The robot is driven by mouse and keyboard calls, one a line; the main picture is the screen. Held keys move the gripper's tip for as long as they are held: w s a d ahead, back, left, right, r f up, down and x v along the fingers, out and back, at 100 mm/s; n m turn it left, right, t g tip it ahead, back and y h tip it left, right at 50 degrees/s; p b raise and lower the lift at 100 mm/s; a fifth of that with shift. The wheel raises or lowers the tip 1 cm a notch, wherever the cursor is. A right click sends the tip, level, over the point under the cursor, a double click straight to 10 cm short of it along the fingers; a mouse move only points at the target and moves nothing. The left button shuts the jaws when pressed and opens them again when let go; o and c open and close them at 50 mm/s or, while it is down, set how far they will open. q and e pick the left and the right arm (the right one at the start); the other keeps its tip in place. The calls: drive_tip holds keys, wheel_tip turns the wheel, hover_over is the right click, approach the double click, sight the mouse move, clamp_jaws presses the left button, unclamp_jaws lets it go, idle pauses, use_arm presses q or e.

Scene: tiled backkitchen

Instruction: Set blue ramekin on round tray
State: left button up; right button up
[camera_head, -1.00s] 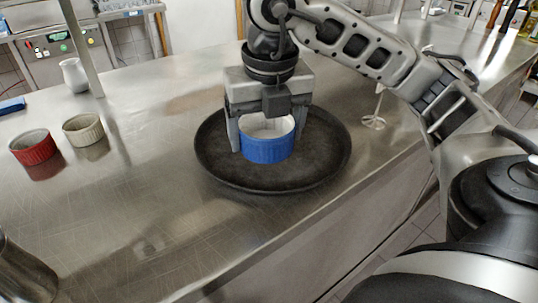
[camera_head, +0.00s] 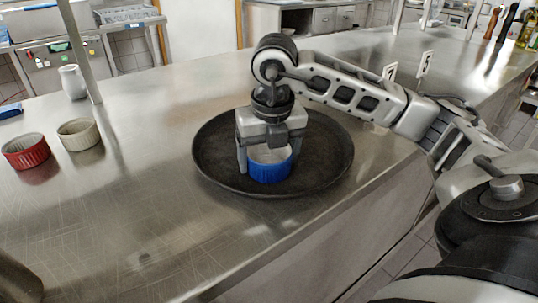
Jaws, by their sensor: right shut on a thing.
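The blue ramekin (camera_head: 270,171), blue outside and white inside, is upright at the near part of the round tray (camera_head: 325,158). It appears to rest on the tray's surface. The tray is dark, with a low raised rim, and lies on the steel counter. My right gripper (camera_head: 267,166) points down at the ramekin, with one finger at its left side and one at its right. It is shut on the ramekin and hides part of its rim.
A red ramekin (camera_head: 26,151) and a cream ramekin (camera_head: 79,134) stand on the steel counter (camera_head: 150,210) at the left.

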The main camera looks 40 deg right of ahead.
drive_tip(key=shift+f, duration=0.2)
drive_tip(key=o, duration=1.1)
drive_tip(key=shift+c, duration=0.2)
use_arm(q)
drive_tip(key=shift+w, duration=0.15)
use_arm(e)
drive_tip(key=shift+r, duration=0.15)
drive_tip(key=shift+r, duration=0.25)
use_arm(q)
drive_tip(key=p, duration=0.2)
drive_tip(key=r+p, duration=0.1)
drive_tip(key=shift+a+y+p, duration=0.3)
drive_tip(key=shift+p, duration=0.1)
use_arm(e)
wheel_tip(320, 180, up, 12)
drive_tip(key=s, duration=0.1)
drive_tip(key=shift+s+a+f, duration=0.25)
drive_tip(key=shift+s+a, duration=0.05)
drive_tip(key=shift+a, duration=0.1)
